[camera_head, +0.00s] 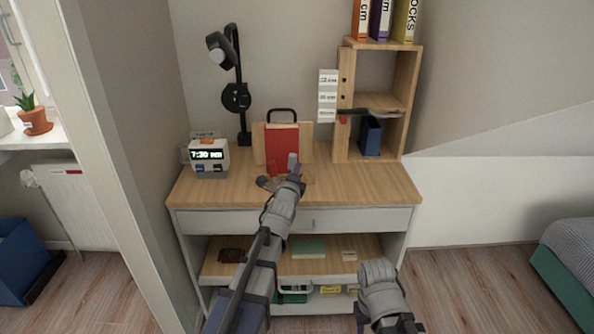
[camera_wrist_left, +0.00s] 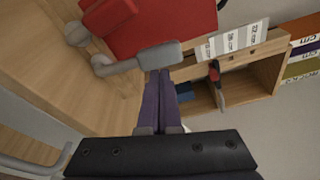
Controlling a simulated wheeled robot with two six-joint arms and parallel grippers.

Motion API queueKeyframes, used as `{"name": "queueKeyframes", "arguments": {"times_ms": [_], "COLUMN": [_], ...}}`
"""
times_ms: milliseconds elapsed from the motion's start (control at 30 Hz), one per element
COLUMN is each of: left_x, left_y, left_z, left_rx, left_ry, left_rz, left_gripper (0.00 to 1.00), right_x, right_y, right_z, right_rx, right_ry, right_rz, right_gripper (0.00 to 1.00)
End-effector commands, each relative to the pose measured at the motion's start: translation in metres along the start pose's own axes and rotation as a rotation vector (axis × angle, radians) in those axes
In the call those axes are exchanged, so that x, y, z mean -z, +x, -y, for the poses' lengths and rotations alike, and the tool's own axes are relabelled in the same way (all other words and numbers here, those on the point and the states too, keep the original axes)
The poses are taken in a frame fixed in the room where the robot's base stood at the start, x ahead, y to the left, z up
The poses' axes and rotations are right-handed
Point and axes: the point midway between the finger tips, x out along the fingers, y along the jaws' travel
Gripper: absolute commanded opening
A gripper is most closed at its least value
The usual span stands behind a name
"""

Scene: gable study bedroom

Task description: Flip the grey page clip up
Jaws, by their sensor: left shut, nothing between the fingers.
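A red book (camera_head: 281,146) stands on a wooden book stand (camera_head: 258,150) on the desk. The grey page clip (camera_head: 293,161) rises in front of the book's lower right side; its flat pad (camera_wrist_left: 160,56) shows in the left wrist view. My left gripper (camera_head: 292,178) is shut and empty. Its purple fingertips (camera_wrist_left: 166,74) are right at the clip's pad; I cannot tell whether they touch.
A clock (camera_head: 209,157) and a black lamp (camera_head: 237,97) stand left of the book stand. A wooden shelf (camera_head: 341,140) with white labels (camera_head: 327,96) and a dark red-tipped object (camera_head: 368,112) stands at right. The desk's right front (camera_head: 375,188) is clear.

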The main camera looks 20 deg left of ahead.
Motion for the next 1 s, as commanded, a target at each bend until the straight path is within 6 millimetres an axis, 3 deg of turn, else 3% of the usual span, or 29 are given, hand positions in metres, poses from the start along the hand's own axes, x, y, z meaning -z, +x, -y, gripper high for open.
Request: {"name": "queueKeyframes", "arguments": {"times_ms": [467,1000], "left_x": [0.000,0.003], "left_y": [-0.007,-0.084], "left_z": [0.000,-0.003], "left_rx": [0.000,0.000], "left_ry": [0.000,0.000], "left_rz": [0.000,-0.001], "left_gripper": [0.00,0.00], "right_x": [0.000,0.000], "right_y": [0.000,-0.002], "right_z": [0.000,0.000], "right_rx": [0.000,0.000], "right_ry": [0.000,0.000], "right_rz": [0.000,0.000], "right_gripper": [0.50,0.50]}}
